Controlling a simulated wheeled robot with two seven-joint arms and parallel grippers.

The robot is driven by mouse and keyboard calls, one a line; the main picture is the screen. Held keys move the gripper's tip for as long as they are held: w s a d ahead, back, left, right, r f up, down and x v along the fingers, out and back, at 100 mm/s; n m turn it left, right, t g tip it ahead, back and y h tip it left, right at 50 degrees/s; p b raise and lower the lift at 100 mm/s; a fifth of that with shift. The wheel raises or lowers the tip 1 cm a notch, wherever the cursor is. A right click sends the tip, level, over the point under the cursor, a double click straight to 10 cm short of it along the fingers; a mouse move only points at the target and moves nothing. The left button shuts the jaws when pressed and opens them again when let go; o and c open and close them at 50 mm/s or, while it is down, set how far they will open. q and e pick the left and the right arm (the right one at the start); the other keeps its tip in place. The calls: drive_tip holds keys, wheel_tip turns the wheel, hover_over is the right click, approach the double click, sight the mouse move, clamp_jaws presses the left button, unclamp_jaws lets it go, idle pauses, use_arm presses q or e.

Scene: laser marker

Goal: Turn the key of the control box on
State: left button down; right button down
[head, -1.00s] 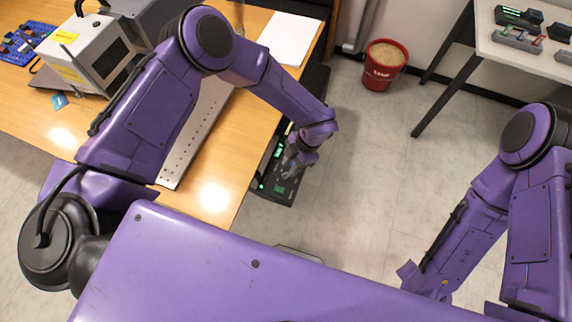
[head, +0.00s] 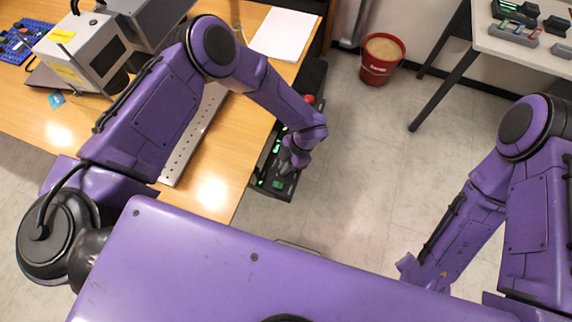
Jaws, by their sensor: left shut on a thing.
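The control box (head: 275,187) is black with green lit indicators. It stands low beside the right edge of the wooden table. A red knob (head: 309,99) shows farther back, partly behind my left forearm. My left gripper (head: 286,169) points down onto the top of the control box and is shut on the key. The key itself is too small and too covered by the gripper to make out, so its angle cannot be told. My right arm is at the lower right, away from the box, and its gripper fingers do not show.
The wooden table (head: 212,193) holds a metal rail (head: 190,140), white paper (head: 284,35) and a grey machine (head: 85,52). A red bucket (head: 381,70) stands on the floor behind. A white table (head: 520,50) is at the upper right. The floor between is clear.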

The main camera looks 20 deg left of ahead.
use_arm(q)
drive_tip(key=m+t+y, duration=0.1)
drive_tip(key=m, duration=0.3)
drive_tip(key=shift+s+b, duration=0.1)
drive_tip(key=shift+b, duration=0.3)
drive_tip(key=m+t, duration=0.2)
drive_tip(key=m, duration=0.2)
drive_tip(key=shift+s+r+m, duration=0.1)
drive_tip(key=shift+m, duration=0.2)
drive_tip(key=m+t+p, duration=0.1)
drive_tip(key=m, duration=0.3)
drive_tip(key=shift+m+t, duration=0.3)
drive_tip(key=shift+t, duration=0.1)
drive_tip(key=m+t+h, duration=0.1)
drive_tip(key=m, duration=0.3)
drive_tip(key=shift+s+a+p, duration=0.1)
drive_tip(key=shift+p, duration=0.3)
drive_tip(key=shift+m, duration=0.3)
drive_tip(key=c, duration=1.3)
unclamp_jaws()
drive_tip(key=shift+o, duration=0.2)
drive_tip(key=shift+s, duration=0.1)
